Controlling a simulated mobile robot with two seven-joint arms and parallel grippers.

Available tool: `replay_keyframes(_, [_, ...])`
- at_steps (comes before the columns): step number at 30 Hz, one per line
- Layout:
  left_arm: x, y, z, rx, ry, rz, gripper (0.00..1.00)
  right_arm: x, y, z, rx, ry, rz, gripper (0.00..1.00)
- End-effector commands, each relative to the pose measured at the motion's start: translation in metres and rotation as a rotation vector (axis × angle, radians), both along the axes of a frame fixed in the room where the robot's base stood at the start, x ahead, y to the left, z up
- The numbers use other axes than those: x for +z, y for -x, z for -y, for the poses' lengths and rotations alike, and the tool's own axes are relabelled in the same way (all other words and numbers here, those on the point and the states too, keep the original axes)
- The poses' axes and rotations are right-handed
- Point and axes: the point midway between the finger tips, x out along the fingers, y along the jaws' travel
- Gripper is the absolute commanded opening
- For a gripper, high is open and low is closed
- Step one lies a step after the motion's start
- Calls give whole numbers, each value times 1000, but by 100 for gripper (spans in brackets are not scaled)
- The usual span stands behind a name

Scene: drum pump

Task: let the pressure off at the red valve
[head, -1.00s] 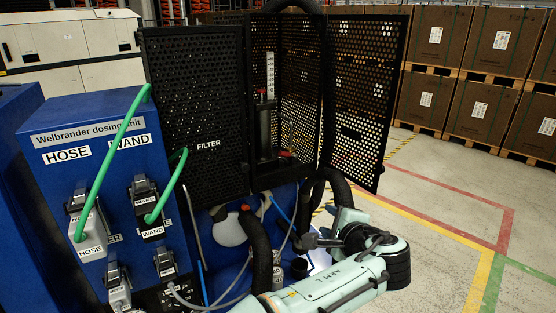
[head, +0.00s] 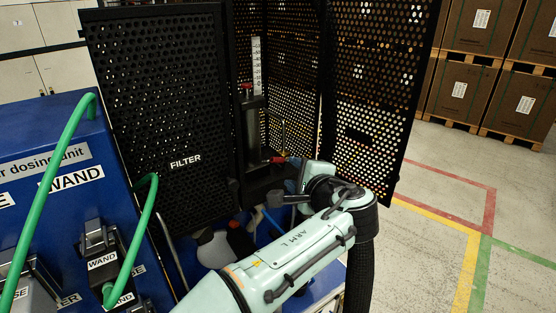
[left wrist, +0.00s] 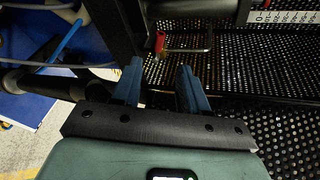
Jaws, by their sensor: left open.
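A small red handle (head: 277,160) sits low inside the black mesh cage, at the foot of a dark upright column. A second small red part (head: 246,87) is at the column's top; I cannot tell from its shape whether it is a valve. My left gripper (head: 292,184) reaches into the cage's open front, just below and right of the low red handle, partly hidden by its own wrist. In the left wrist view, its blue fingers (left wrist: 160,72) are apart and empty.
The mesh FILTER panel (head: 160,110) stands left of the opening, and another mesh panel (head: 375,90) stands right. Green hoses (head: 52,190) loop from the blue dosing unit (head: 70,150). A white scale (head: 257,65) rises behind the column. The floor (head: 430,225) at right is clear.

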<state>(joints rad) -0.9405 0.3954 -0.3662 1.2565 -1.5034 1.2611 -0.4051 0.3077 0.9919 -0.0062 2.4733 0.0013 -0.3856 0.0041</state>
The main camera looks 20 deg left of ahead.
Motion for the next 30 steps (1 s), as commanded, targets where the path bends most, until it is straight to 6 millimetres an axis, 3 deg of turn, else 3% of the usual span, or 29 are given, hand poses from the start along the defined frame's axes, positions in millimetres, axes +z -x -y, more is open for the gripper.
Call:
replay_keyframes(12, [-22, -64, -51, 1, -2, -1, 43, 21, -11, 0, 1, 0, 14, 41])
replay_keyframes(18, [-28, -77, -61, 1, -1, -1, 43, 26, -14, 0, 1, 0, 17, 41])
replay_keyframes(28, [-30, -79, -62, -1, 1, -1, 43, 25, -14, 0, 1, 0, 17, 41])
replay_keyframes(30, [-30, -79, -62, -1, 1, -1, 20, 26, -14, 0, 1, 0, 17, 41])
